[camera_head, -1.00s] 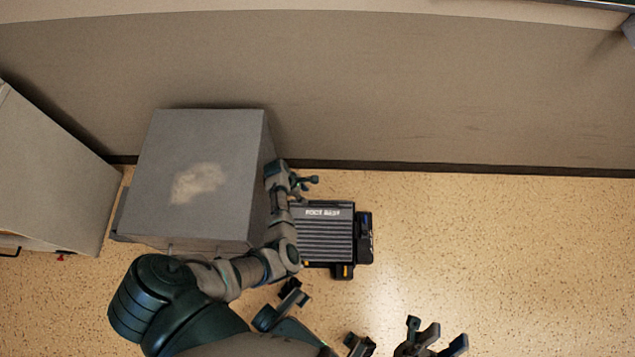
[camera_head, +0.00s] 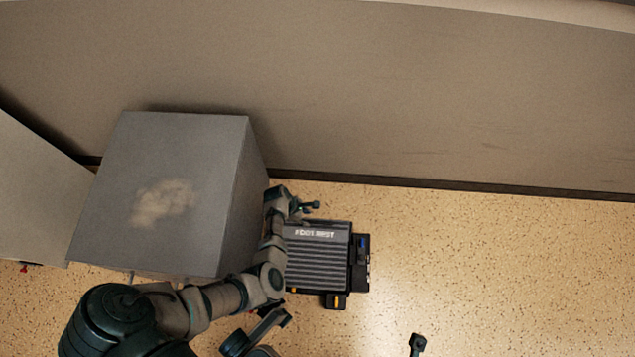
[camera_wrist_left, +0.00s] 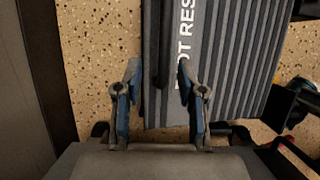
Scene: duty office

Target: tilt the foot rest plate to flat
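The foot rest (camera_head: 317,262) is a dark grey ribbed plate with white "FOOT REST" lettering, set on a black base on the floor. Black parts with a blue and an orange mark stick out at its right and front sides. My left gripper (camera_head: 306,207) is at the plate's far left corner. In the left wrist view the open fingers (camera_wrist_left: 157,90) stand on either side of the plate's edge (camera_wrist_left: 160,45), with the lettering by the right finger. I cannot tell whether they touch it. The plate's exact tilt is hard to judge from above.
A grey cabinet (camera_head: 170,190) with a pale stain on top stands close left of my left forearm. A partition wall (camera_head: 400,110) runs behind. Speckled floor (camera_head: 480,270) to the right of the foot rest is free.

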